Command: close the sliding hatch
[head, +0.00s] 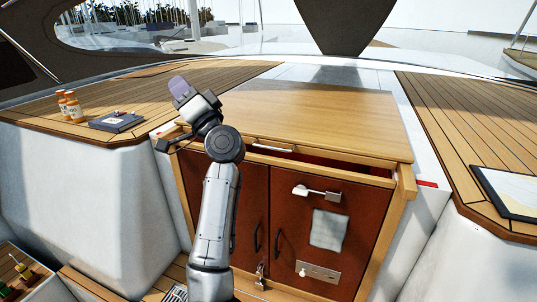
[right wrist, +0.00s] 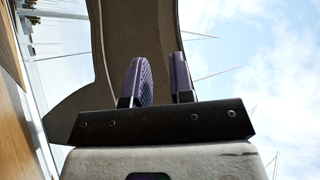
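The sliding hatch (head: 310,115) is a flat light-wood panel over the cabinet in the middle of the head view. A pale handle (head: 272,147) lies along its front edge. A narrow dark-red gap (head: 335,161) shows below and in front of that edge. My right gripper (head: 178,86) is raised near the hatch's back-left corner, with its purple fingertips pointing up. In the right wrist view its two fingers (right wrist: 161,78) stand apart with nothing between them. My right arm hides part of the hatch's left side. My left gripper is out of view.
Red-brown doors (head: 325,230) with a latch lever (head: 316,191) stand below the hatch. Orange bottles (head: 70,106) and a dark flat case (head: 117,121) rest on the left bench. A framed chart (head: 510,190) lies on the right bench. The hatch top is clear.

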